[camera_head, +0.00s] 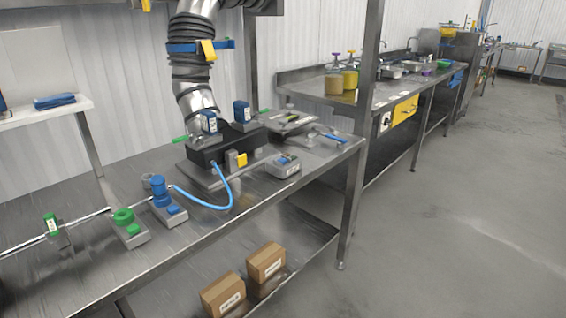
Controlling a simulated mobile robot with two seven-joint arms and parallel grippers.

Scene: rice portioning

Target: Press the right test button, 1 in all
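Neither of my grippers is in view. No part is clearly readable as a test button at this size. On the steel table, a small grey unit with a green knob (123,217) stands at the left. A similar unit with a blue top (160,189) stands beside it on the right. A black block (222,147) with a yellow part (241,160) sits on a plate farther back. A grey box with a small blue top (284,166) lies to its right. I cannot tell which of these carries the right test button.
The steel table (110,271) has bare room at its front left. A blue hose (231,196) curves over its surface. A steel post (360,130) rises at its right corner. Cardboard boxes (266,262) stand on the lower shelf. Open floor (460,230) lies to the right.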

